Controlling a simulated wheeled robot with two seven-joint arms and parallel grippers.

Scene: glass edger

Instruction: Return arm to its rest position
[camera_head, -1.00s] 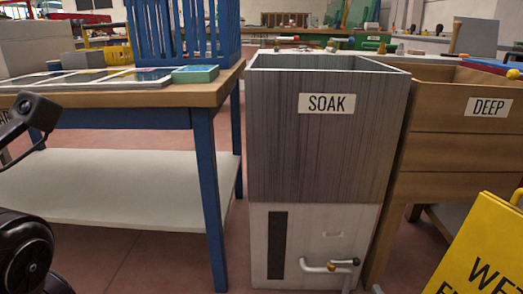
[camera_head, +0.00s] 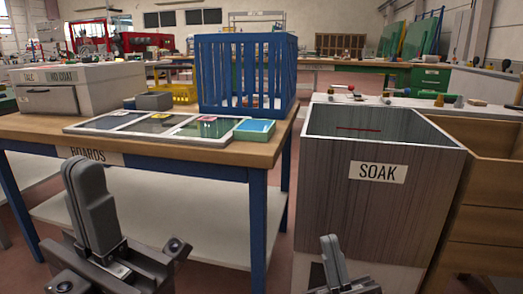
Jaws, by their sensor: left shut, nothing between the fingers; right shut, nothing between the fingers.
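My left gripper (camera_head: 85,170) is in the lower left of the head view, pointing up in front of the table. Its fingers are together with nothing between them. My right gripper (camera_head: 331,241) shows at the bottom, in front of the soak bin (camera_head: 400,205). Its fingers are also together and empty, and its lower part is cut off by the frame's edge. Neither gripper visibly holds anything.
The wooden table (camera_head: 222,160) bears a blue slatted crate (camera_head: 247,72), flat panels (camera_head: 146,123), a teal box (camera_head: 255,130) and a grey-white box (camera_head: 78,86). A wooden bin (camera_head: 490,190) stands right of the soak bin. A narrow floor gap separates table and soak bin.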

